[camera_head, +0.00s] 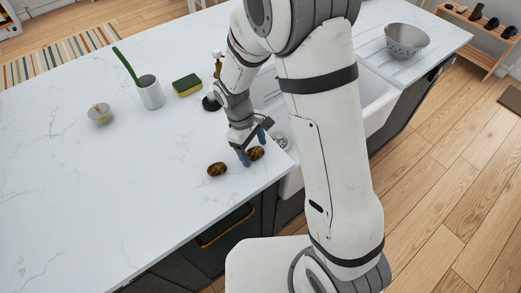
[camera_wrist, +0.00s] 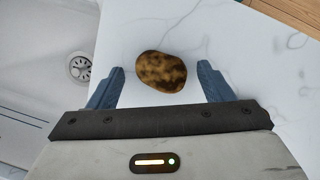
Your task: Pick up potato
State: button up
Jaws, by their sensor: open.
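Two brown, mottled potatoes lie on the white marble counter in the head view. One potato (camera_head: 256,153) is at my gripper (camera_head: 255,157), close to the counter's front edge by the sink. The other potato (camera_head: 217,169) lies a little to the left, clear of the fingers. In the wrist view, a single potato (camera_wrist: 162,71) sits between and slightly beyond the blue fingertips of my gripper (camera_wrist: 162,70). The gripper is open, with a gap on each side of that potato. I cannot tell the exact height of the fingers above the counter.
A sink (camera_head: 374,100) lies right of the gripper, with its drain showing in the wrist view (camera_wrist: 79,68). A colander (camera_head: 406,40) stands beyond it. A sponge (camera_head: 187,85), a white cup (camera_head: 150,93) and a small bowl (camera_head: 100,114) stand farther back. The left counter is clear.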

jog(key=c, duration=1)
jog(key=shift+c, duration=0.2)
jog(key=shift+r, duration=0.1)
